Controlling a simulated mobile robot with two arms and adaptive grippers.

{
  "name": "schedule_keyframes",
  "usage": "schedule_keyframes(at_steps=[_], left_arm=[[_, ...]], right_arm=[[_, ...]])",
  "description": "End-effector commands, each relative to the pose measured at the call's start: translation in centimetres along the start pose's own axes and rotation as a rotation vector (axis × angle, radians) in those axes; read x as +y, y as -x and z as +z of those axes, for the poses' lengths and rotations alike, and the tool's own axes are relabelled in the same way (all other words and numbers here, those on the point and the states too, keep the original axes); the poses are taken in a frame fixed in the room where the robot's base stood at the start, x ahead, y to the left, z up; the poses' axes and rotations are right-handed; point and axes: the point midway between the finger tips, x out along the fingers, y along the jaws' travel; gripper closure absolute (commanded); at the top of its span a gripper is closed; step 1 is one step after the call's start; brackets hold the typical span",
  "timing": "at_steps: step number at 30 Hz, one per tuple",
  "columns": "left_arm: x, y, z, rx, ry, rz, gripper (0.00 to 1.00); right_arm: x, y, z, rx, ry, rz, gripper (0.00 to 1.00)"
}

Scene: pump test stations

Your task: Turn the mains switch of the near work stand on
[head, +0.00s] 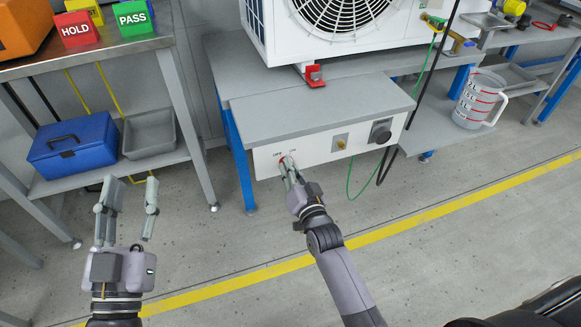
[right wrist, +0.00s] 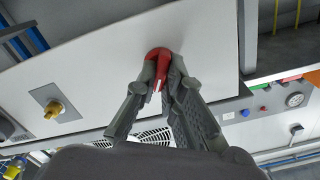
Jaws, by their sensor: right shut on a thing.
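The near work stand (head: 320,108) has a grey top and a white front panel (head: 317,151). Its red mains switch (head: 283,160) sits at the panel's left end, with small lettering above it, and is partly hidden by my fingers. In the right wrist view the red switch handle (right wrist: 159,58) is between my fingertips. My right gripper (head: 289,170) is shut on it, reaching the panel from the front; it also shows in the right wrist view (right wrist: 163,82). My left gripper (head: 129,190) is open and empty above the floor at the left.
A brass fitting (head: 341,142) and a black knob (head: 381,131) are on the same panel. A white fan unit (head: 285,35) stands behind on the stand. A shelf with a blue toolbox (head: 73,146) and grey bin (head: 149,132) is at left. Floor in front is clear.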

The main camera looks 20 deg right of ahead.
Motion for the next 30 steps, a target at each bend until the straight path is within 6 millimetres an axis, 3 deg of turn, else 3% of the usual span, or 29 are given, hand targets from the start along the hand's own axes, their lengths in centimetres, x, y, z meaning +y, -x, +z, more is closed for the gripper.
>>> schedule_keyframes(at_steps=[5, 6, 14, 24, 30], left_arm=[[0.0, 0.0, 0.0, 0.001, 0.000, 0.000, 0.60], [0.0, 0.0, 0.0, 0.001, 0.000, 0.000, 0.60], [0.0, 0.0, 0.0, 0.002, 0.000, 0.000, 0.60], [0.0, 0.0, -0.1, 0.002, 0.001, 0.001, 0.60], [0.0, 0.0, -0.1, 0.002, 0.000, 0.001, 0.60]], right_arm=[[0.1, 0.0, 0.0, 0.001, -0.003, 0.001, 1.00], [0.1, 0.0, 0.0, 0.001, -0.003, 0.001, 0.89], [0.0, 0.0, 0.0, 0.000, -0.001, 0.000, 0.72], [0.0, 0.2, 0.0, -0.001, 0.000, 0.001, 0.71], [0.1, 3.0, 0.1, -0.003, -0.001, 0.002, 0.71]])
